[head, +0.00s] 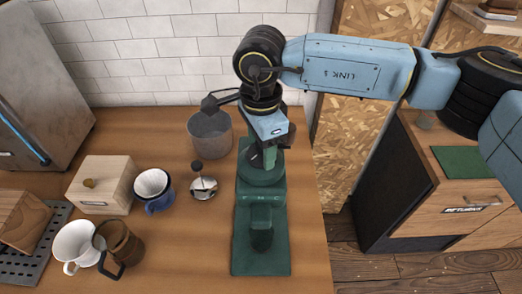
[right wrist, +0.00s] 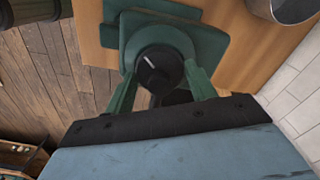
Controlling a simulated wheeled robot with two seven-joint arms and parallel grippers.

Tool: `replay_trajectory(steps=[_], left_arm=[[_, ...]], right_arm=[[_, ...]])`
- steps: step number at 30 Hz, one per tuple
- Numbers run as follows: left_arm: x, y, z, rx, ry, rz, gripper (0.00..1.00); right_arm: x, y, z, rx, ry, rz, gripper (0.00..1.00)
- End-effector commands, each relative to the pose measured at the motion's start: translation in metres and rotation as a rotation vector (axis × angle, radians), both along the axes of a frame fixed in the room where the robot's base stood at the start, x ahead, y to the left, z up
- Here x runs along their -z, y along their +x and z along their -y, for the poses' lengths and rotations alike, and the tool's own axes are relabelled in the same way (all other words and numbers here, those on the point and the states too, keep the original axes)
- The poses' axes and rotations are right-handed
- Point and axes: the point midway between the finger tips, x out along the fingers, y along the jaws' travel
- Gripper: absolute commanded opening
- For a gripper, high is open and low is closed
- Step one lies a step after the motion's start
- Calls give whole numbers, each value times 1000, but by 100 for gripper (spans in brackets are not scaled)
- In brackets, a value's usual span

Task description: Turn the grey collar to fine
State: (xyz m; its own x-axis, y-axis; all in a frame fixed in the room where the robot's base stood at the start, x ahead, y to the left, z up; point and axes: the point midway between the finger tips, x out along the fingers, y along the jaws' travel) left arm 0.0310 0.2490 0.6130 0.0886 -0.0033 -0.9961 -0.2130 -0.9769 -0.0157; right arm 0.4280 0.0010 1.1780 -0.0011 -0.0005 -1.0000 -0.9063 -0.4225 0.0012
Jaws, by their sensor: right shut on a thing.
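The green grinder (head: 262,240) stands on the wooden counter near its right edge, with small pale letters on its body. Its dark grey collar (right wrist: 160,64) shows in the right wrist view as a round knob with a white pointer line on top. My right gripper (right wrist: 161,73) has its two green fingers on either side of the collar and is shut on it. In the head view the right gripper (head: 268,154) comes down from above onto the grinder and mostly hides the collar. I cannot tell which letter the pointer faces. My left gripper is not in view.
A grey metal bin (head: 210,136) and a tamper-like metal tool (head: 203,187) stand just left of the grinder. Further left are a blue cup (head: 158,203), a brown mug (head: 118,248), a white cup (head: 72,240) and a wooden box (head: 105,185). The counter ends right of the grinder.

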Motion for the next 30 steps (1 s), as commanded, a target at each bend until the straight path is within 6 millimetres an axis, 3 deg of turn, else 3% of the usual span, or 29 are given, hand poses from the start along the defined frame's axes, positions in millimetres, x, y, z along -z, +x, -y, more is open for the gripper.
replay_trajectory(steps=[3, 12, 30], left_arm=[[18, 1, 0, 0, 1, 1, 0], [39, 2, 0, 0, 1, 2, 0], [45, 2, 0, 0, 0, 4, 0]], right_arm=[[4, 1, 0, 83, 1, 3, 33], [2, 1, 0, 251, 2, 2, 33], [-1, 0, 0, 323, 1, 2, 33]])
